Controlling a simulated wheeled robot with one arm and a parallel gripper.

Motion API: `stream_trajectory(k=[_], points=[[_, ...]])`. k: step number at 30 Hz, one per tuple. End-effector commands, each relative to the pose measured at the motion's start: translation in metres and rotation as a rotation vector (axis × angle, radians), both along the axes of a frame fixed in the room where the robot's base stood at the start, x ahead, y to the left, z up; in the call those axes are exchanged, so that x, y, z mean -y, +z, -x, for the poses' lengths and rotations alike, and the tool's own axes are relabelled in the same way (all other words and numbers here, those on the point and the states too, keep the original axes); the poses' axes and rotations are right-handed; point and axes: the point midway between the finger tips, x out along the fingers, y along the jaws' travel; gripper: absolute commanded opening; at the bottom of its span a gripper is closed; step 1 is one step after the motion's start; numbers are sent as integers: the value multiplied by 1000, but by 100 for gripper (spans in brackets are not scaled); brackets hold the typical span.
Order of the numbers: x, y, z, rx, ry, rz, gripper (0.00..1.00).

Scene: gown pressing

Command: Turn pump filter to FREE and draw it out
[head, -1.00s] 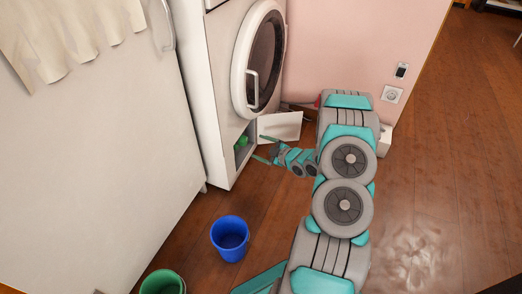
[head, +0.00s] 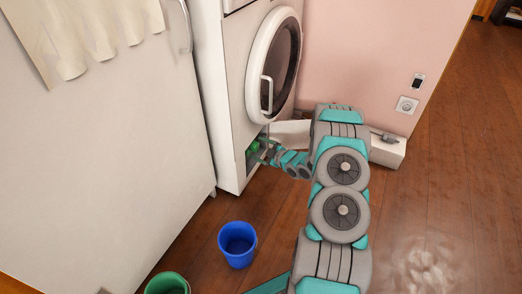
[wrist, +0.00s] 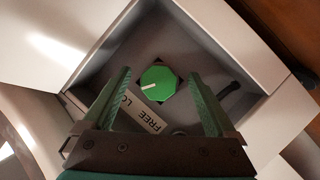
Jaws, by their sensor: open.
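The pump filter is a green knob (wrist: 160,78) with a white pointer line, seated inside a grey recess. In the wrist view the line points left and slightly down. A label (wrist: 150,115) beside it reads FREE, then LO, with the rest hidden by my left finger. My gripper (wrist: 160,76) is open, with one green finger to each side of the knob in the picture. I cannot tell how deep the fingers are relative to it. In the head view my gripper (head: 266,150) is at the low opening of the white washing machine (head: 231,100), where green shows.
The open white flap (head: 291,133) is beside the opening. A small dark part (wrist: 229,90) lies right of the knob in the recess. A blue bucket (head: 237,245) and a green bucket (head: 167,284) stand on the floor. A white box (head: 388,150) is by the wall.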

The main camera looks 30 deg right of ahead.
Motion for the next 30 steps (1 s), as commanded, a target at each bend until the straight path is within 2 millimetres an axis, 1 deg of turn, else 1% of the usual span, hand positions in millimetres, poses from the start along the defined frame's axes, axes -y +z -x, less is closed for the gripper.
stream_trajectory(k=[1, 2, 25, 26, 30], points=[[0, 0, 0, 0, 0, 0, 92], [0, 0, 0, 0, 0, 0, 90], [0, 0, 0, 0, 0, 0, 3], [0, 0, 0, 0, 0, 0, 54], [0, 0, 0, 0, 0, 0, 39]])
